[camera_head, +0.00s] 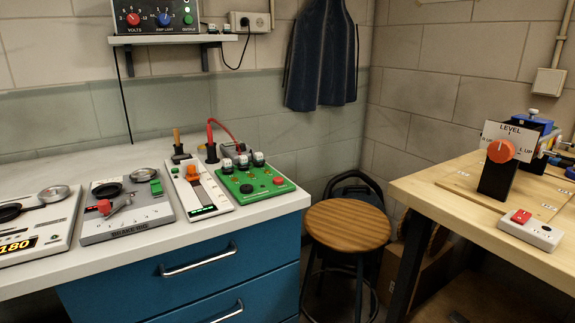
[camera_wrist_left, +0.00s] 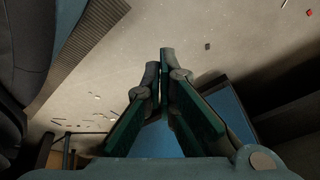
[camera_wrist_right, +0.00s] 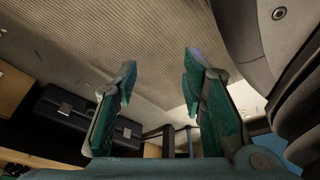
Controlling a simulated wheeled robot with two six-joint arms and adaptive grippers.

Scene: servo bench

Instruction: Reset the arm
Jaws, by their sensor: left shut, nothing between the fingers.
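My left gripper (camera_wrist_left: 164,58) is shut and empty, its green-padded fingers meeting at the tips above the floor. My right gripper (camera_wrist_right: 160,68) is open and empty, with a wide gap between its fingers. Neither gripper shows in the head view. On the wooden table at right stands a black post device with an orange knob (camera_head: 501,150) and a white plate (camera_head: 508,136) marked LEVEL. A white box with a red button (camera_head: 521,216) lies in front of it. On the white bench at left is a grey brake rig (camera_head: 127,213) with a red lever (camera_head: 107,206).
Beside the brake rig are a panel with a display reading 180 (camera_head: 17,245), an orange slider panel (camera_head: 197,189) and a green board (camera_head: 250,184). A wooden stool (camera_head: 347,226) stands between the blue-drawered bench (camera_head: 180,279) and the wooden table (camera_head: 437,198). A power supply (camera_head: 153,16) sits on a shelf.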

